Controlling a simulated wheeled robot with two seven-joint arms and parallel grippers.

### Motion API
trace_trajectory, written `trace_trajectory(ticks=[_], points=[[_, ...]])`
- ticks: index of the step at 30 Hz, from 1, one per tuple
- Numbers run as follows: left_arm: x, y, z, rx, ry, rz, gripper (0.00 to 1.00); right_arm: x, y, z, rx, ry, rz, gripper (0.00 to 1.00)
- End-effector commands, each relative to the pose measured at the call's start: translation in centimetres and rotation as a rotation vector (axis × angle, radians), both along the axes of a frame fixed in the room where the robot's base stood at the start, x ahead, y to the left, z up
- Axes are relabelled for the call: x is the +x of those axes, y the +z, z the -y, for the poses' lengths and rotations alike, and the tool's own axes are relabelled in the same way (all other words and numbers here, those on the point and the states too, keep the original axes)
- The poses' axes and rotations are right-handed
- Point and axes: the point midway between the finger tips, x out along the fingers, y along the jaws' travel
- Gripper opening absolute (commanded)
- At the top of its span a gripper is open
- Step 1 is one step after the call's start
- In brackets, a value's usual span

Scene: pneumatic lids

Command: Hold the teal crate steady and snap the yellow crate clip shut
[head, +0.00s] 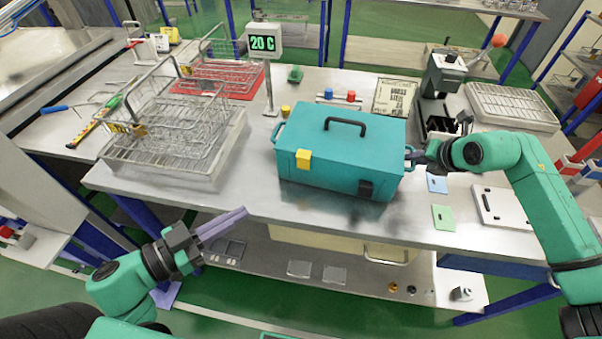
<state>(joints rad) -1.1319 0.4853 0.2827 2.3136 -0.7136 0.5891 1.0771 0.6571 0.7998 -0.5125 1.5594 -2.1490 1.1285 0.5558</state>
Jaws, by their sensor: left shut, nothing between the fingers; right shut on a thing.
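The teal crate (335,168), with a black handle on its lid, stands on the steel table near the front edge. The yellow crate clip (303,159) is on its front face at the left, up at the lid's edge and seeming to stick out. A black clip (366,189) sits lower on the front at the right. My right gripper (413,158) is shut at the crate's right end, on what looks like its side handle; the fingertips are partly hidden. My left gripper (243,214) is shut and empty, in front of the table edge, left of and below the crate.
Wire baskets on a tray (215,165) stand to the left. A post with a green "20" display (263,43) rises behind the crate. A dark machine (440,90) and a vented tray (510,105) are at the back right. The table strip before the crate is clear.

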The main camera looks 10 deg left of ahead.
Motion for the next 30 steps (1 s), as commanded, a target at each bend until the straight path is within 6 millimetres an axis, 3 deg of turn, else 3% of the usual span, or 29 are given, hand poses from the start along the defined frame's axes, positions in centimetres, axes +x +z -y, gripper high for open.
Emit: trace_trajectory(ticks=[2,3,5,6,17,27,30], points=[[0.0,0.0,0.0,0.000,0.000,0.000,0.00,0.0,-0.1,0.0,0.000,-0.001,-0.002,0.00],[0.0,0.0,0.0,0.000,0.000,0.000,0.00,0.0,-0.1,0.0,0.000,-0.001,-0.002,0.22],[0.0,0.0,0.0,-0.001,0.000,0.001,0.00,0.0,-0.1,0.0,0.000,-0.001,-0.002,0.45],[0.0,0.0,0.0,-0.001,0.000,0.001,0.00,0.0,-0.1,0.0,0.000,-0.001,-0.002,0.49],[0.0,0.0,0.0,-0.001,0.000,0.001,0.00,-0.7,1.0,0.4,-0.002,-0.002,0.001,0.49],[0.0,0.0,0.0,-0.001,0.000,0.001,0.00,-5.8,7.5,2.6,-0.004,-0.001,-0.001,0.49],[0.0,0.0,0.0,-0.001,0.000,0.001,0.00,-6.7,8.6,3.0,-0.003,-0.002,-0.002,0.49]])
